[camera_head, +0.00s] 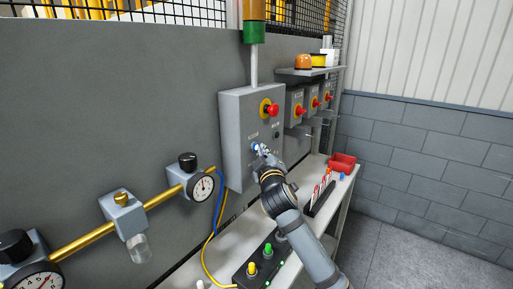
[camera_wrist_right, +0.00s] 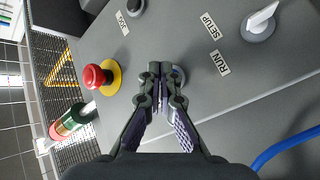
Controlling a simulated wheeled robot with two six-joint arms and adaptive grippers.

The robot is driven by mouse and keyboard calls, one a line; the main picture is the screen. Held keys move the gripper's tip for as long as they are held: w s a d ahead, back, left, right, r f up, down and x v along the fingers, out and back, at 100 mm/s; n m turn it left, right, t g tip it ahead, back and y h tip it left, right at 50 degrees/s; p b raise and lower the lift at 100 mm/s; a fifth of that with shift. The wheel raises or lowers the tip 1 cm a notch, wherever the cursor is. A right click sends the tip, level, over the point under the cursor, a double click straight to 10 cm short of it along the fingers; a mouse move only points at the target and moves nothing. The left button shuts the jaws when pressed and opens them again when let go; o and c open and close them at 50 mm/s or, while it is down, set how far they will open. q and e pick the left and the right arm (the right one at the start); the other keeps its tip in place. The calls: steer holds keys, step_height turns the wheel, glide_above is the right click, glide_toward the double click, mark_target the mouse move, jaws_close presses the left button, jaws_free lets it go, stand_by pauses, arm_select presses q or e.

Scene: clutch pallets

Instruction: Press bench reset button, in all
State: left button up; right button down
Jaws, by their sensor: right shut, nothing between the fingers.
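The grey control box (camera_head: 235,140) is mounted on the wall panel in the head view. A small blue button (camera_head: 255,147) shows on its front face, at the tip of my right gripper (camera_head: 263,151). In the right wrist view my right gripper (camera_wrist_right: 160,70) is shut and empty, with its fingertips in front of a round button (camera_wrist_right: 181,74). The fingertips hide most of that button, and only part of its pale ring shows. I cannot tell whether the tips touch it or whether it is pushed in. My left gripper is not in view.
A red emergency stop (camera_head: 272,110) on a yellow ring sits above the blue button. A selector switch (camera_wrist_right: 262,20) with SETUP and RUN labels is on the same face. Gauges (camera_head: 202,187) on a brass pipe stand left. A red bin (camera_head: 343,163) is on the bench.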

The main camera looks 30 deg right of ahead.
steer(key=shift+w+a, duration=0.15)
steer(key=shift+w, duration=0.25)
stand_by(0.8)
steer(key=shift+s, duration=0.1)
steer(key=shift+s+d, duration=0.3)
steer(key=shift+s, duration=0.4)
steer(key=s, duration=0.1)
steer(key=s+d, duration=0.1)
steer(key=s, duration=0.2)
steer(key=shift+s+d, duration=0.3)
steer(key=shift+d, duration=0.1)
stand_by(0.8)
